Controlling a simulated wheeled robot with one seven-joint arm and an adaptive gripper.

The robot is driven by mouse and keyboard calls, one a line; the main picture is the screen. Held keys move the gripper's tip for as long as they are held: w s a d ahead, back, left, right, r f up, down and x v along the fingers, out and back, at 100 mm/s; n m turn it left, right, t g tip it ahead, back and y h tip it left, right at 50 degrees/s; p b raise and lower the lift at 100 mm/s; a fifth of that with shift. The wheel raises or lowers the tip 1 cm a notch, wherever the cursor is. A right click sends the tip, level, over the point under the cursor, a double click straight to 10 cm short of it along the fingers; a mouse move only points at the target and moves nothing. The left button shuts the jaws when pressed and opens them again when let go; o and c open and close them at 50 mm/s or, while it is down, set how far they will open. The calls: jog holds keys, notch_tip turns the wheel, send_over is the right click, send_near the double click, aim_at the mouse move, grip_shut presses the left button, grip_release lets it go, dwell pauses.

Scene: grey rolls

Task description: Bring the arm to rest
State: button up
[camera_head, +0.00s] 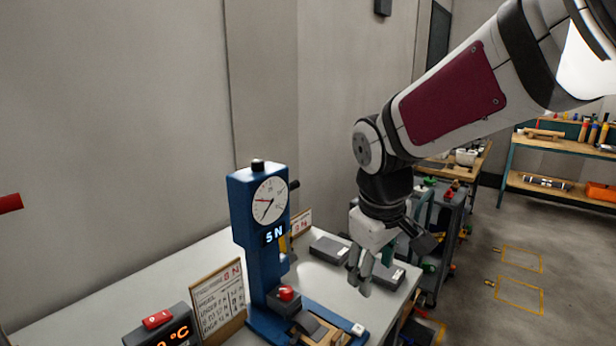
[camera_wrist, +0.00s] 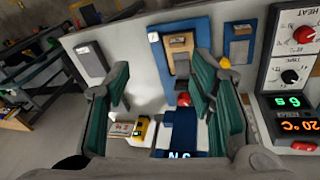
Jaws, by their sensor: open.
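My arm reaches in from the upper right in the head view and points down over the white table (camera_head: 180,265). My gripper (camera_head: 360,282) is open and appears empty, hanging above the table's right part, to the right of the blue press (camera_head: 245,215). Nothing sits between the pads that I can make out.
The press has a dial, a "5 N" display and a red button (camera_head: 286,293). Grey boxes (camera_head: 330,248) lie near the gripper. A sign (camera_head: 218,298) and a heater unit (camera_head: 165,328) stand at the front left. A cart (camera_head: 440,225) and shelves (camera_head: 560,160) stand beyond; open floor lies right.

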jog(key=s+d+r+m, duration=0.1)
jog(key=s+d+m, duration=0.3)
jog(key=s, duration=0.6)
jog(key=s+d+r+m+t, duration=0.1)
jog(key=s+d+r+m, duration=0.1)
jog(key=s, duration=0.9)
jog(key=shift+s+d+r+m+y, duration=0.3)
jog(key=shift+d+m+y, duration=0.1)
jog(key=shift+d+m, duration=0.6)
